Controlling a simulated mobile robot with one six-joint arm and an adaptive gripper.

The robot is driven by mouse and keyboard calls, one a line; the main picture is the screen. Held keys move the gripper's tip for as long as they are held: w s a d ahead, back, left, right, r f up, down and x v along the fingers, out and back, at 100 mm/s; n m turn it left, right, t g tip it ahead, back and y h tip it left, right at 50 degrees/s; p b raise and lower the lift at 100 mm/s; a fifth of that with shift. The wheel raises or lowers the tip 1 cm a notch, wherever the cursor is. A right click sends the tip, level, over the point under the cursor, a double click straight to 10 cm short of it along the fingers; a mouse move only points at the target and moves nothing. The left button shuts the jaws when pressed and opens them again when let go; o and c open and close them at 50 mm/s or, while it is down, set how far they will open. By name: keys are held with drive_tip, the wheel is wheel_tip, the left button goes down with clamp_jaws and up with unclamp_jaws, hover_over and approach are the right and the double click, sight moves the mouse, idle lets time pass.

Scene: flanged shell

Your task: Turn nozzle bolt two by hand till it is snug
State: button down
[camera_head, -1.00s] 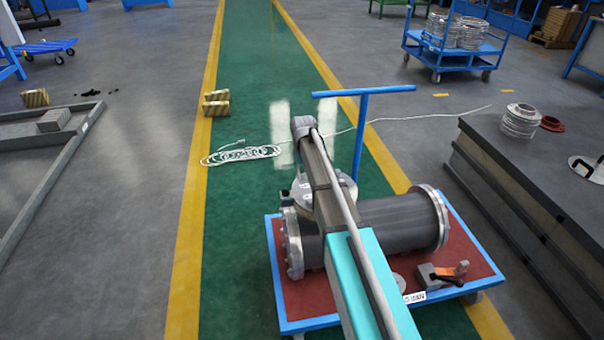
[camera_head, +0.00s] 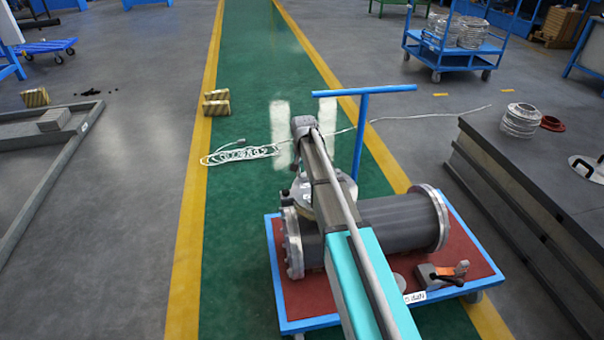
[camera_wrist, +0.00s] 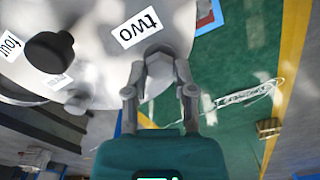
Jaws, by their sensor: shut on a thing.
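The dark grey shell (camera_head: 375,228) lies on its side on a red-topped cart, with bolted end flanges. Its pale nozzle flange (camera_head: 301,194) is partly hidden by my arm in the head view. In the wrist view the flange top (camera_wrist: 95,22) carries a white label "two" (camera_wrist: 137,29), upside down. My gripper (camera_wrist: 159,62) has its fingers closed around the grey head of nozzle bolt two (camera_wrist: 157,51) at the flange edge, beside that label. The bolt's shank and seating are hidden. Another label, "four" (camera_wrist: 10,46), and a black knob (camera_wrist: 49,52) are on the flange at left.
The cart's blue handle (camera_head: 361,135) rises close behind my wrist. An orange-and-grey tool (camera_head: 443,273) lies on the cart's front right. A dark bench (camera_head: 540,170) stands at right with metal parts. A coiled white cable (camera_head: 240,154) lies on the green floor lane.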

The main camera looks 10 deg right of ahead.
drive_tip(key=shift+m, duration=0.5)
drive_tip(key=shift+c, duration=2.2)
unclamp_jaws()
drive_tip(key=shift+r, duration=0.15)
